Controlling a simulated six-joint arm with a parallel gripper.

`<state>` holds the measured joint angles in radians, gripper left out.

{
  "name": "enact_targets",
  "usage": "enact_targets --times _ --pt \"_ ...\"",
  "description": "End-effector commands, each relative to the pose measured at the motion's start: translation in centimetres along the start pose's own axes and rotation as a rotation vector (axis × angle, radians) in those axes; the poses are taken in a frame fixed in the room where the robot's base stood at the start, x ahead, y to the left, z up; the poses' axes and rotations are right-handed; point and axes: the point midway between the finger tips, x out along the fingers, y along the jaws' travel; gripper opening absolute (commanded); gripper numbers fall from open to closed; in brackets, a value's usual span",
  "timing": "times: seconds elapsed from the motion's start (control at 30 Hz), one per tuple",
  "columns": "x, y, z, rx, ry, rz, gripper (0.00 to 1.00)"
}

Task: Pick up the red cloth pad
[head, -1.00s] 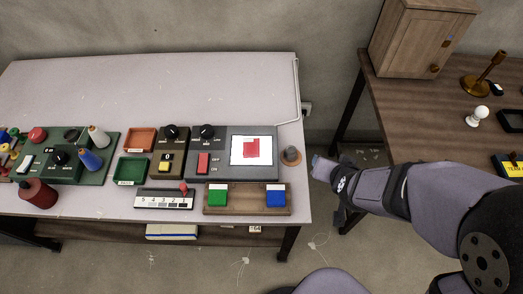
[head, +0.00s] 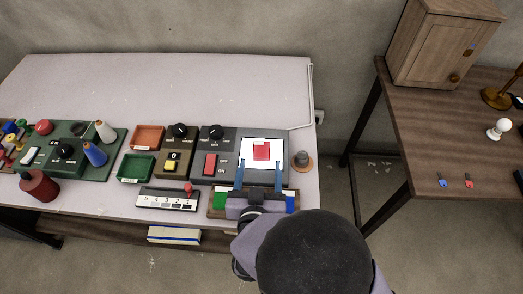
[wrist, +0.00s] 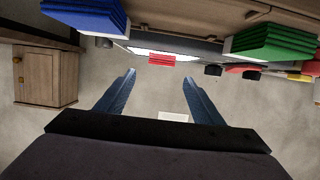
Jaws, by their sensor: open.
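The red cloth pad (head: 262,151) lies on a white square (head: 247,160) set in the dark panel at the table's right side. In the wrist view the red pad (wrist: 161,60) shows beyond the fingertips, near the top middle. My gripper (head: 259,168) is open and empty, its two blue fingers apart and pointing toward the white square. In the picture the fingertips are just below the pad. The wrist view also shows the spread fingers (wrist: 158,76) with nothing between them.
A green pad (head: 219,201) and a blue pad (head: 291,203) sit on a wooden tray (head: 211,213), partly hidden by my gripper. A red rocker switch (head: 210,164) lies left. The table's back is clear.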

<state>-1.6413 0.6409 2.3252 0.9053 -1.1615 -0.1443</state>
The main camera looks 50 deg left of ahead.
Motion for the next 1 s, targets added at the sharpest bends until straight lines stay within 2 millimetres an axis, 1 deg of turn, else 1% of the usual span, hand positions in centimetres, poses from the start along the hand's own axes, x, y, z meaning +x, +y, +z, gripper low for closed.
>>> enact_targets --times 0.2,0.47,0.8,0.9,1.0 --pt "1.7 0.1 0.1 0.000 -0.003 0.003 0.61" --pt "2.5 0.1 0.1 0.000 -0.003 0.001 0.61" --pt "6.3 -0.1 0.6 0.001 -0.003 0.002 0.61" --pt "7.0 0.0 0.6 0.001 -0.003 0.002 0.61" --pt "7.2 -0.1 0.6 0.001 -0.003 0.001 0.61"
